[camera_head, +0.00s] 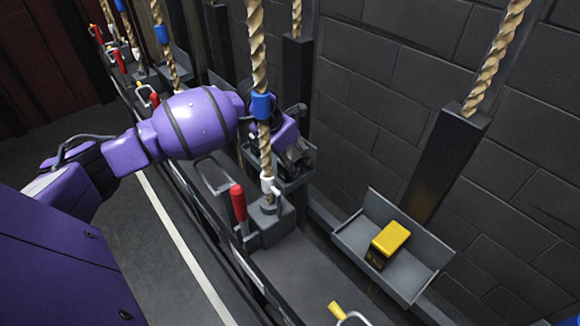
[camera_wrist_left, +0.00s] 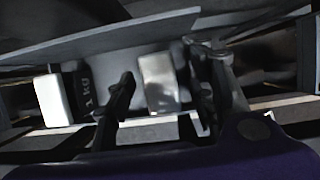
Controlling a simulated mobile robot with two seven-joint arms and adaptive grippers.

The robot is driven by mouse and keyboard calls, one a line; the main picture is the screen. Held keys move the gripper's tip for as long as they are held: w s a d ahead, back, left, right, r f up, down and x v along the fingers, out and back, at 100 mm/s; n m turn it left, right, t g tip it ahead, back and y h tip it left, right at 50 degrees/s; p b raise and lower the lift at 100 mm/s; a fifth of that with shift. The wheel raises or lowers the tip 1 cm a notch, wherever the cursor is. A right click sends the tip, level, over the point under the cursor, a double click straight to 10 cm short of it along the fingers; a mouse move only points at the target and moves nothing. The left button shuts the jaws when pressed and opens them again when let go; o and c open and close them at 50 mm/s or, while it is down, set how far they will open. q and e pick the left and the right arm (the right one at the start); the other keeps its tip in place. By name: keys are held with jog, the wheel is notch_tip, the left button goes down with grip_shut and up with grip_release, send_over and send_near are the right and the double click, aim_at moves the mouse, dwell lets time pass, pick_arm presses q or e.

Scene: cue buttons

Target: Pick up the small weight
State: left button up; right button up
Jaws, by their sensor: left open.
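In the left wrist view, a white block (camera_wrist_left: 158,80), likely the top of a small weight, sits between the two fingers of my left gripper (camera_wrist_left: 165,92). The gripper is open around it; I cannot tell whether either finger touches it. A second weight with a white top (camera_wrist_left: 50,100) and a black side marked "1 KG" (camera_wrist_left: 86,92) lies to the left, outside the fingers. In the head view my left gripper (camera_head: 292,155) is down at a grey tray (camera_head: 290,184) on the wall side, behind a rope. The weights there are hidden by the gripper and wrist.
A yellow-topped weight (camera_head: 391,238) lies in another grey tray (camera_head: 350,240) to the right. A rope (camera_head: 259,60) with a blue band hangs just in front of my left wrist. A red-handled lever (camera_head: 238,203) stands below it. The brick wall (camera_head: 380,90) is close behind.

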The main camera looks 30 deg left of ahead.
pick_arm(q)
grip_shut()
dwell(0.3)
jog(key=shift+w+r, duration=0.1)
jog(key=shift+r, duration=0.1)
